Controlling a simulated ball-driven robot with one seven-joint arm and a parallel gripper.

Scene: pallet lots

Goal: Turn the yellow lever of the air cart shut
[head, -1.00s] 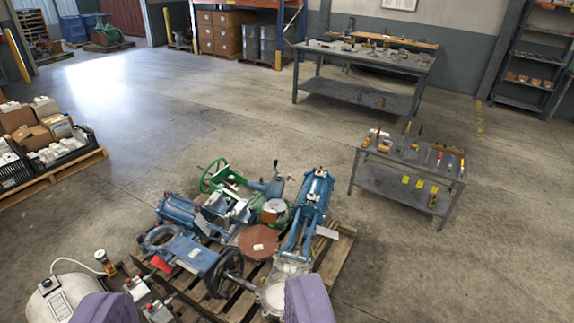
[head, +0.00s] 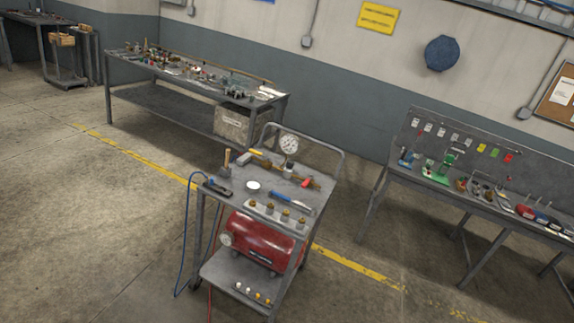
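The air cart (head: 222,268) stands near the middle of the head view, tilted in the picture. A red air tank (head: 262,243) lies on its lower shelf. A brass pipe (head: 285,174) runs across the cart's top with a round white pressure gauge (head: 289,144) standing on it. The yellow lever (head: 256,152) is at the pipe's left end. It looks roughly in line with the pipe, but it is small and I cannot be sure of its angle. A red lever (head: 306,182) is at the right end. My gripper is not in this view.
A blue hose (head: 188,235) hangs on the cart's left side. A mallet, a blue-handled tool (head: 292,200) and several brass fittings lie on its top. Workbenches stand behind left (head: 165,97) and right (head: 440,180). The floor at front left is clear.

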